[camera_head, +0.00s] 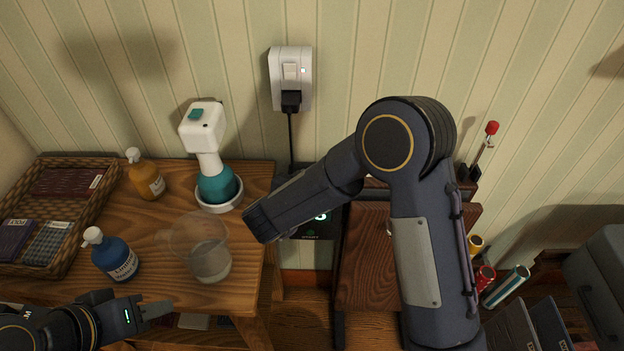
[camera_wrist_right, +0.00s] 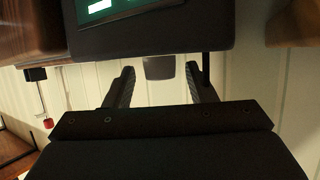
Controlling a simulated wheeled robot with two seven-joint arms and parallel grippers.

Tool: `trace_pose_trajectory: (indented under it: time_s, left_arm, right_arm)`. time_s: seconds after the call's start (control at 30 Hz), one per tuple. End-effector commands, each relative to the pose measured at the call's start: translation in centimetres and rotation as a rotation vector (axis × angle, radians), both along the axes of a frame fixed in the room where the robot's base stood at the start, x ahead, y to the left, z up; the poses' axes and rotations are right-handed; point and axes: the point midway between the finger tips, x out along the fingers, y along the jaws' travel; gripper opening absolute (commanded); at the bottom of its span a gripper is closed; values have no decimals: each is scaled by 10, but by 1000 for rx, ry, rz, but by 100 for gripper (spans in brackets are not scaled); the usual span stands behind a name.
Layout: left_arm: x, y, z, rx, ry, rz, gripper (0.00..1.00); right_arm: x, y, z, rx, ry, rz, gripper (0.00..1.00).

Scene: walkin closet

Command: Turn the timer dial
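A dark device (camera_head: 318,228) with a lit display sits behind my right arm in the head view, mostly hidden by it. In the right wrist view the dark device (camera_wrist_right: 150,32) fills the upper middle, with a green-lit screen. A small grey block (camera_wrist_right: 159,68) shows below its edge, between the fingers in the picture; I cannot tell if it is the timer dial. My right gripper (camera_wrist_right: 160,86) is open, with no visible contact on the block. My left gripper (camera_head: 155,310) is low at the left, over the wooden table's front; its opening is unclear.
A clear pitcher (camera_head: 207,258), a blue bottle (camera_head: 116,258), an orange bottle (camera_head: 148,180) and a teal-and-white appliance (camera_head: 214,184) stand on the wooden table (camera_head: 255,180). A wicker tray (camera_head: 98,205) is at left. A black cable (camera_head: 290,135) hangs from the wall outlet (camera_head: 290,65).

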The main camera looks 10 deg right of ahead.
Motion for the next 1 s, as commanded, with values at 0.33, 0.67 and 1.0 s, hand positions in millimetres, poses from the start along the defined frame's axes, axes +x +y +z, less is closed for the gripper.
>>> trace_pose_trajectory:
  time_s: [0.33, 0.67, 1.0]
  left_arm:
    - [0, 0, 3, 0, 0, 0, 36]
    - [0, 0, 13, 0, 0, 0, 36]
    - [0, 0, 19, 0, 0, 0, 36]
  right_arm:
    - [0, 0, 13, 2, -4, 0, 51]
    - [-34, 7, 75, 2, -4, 4, 51]
    - [-101, 20, 115, 0, -2, 5, 51]
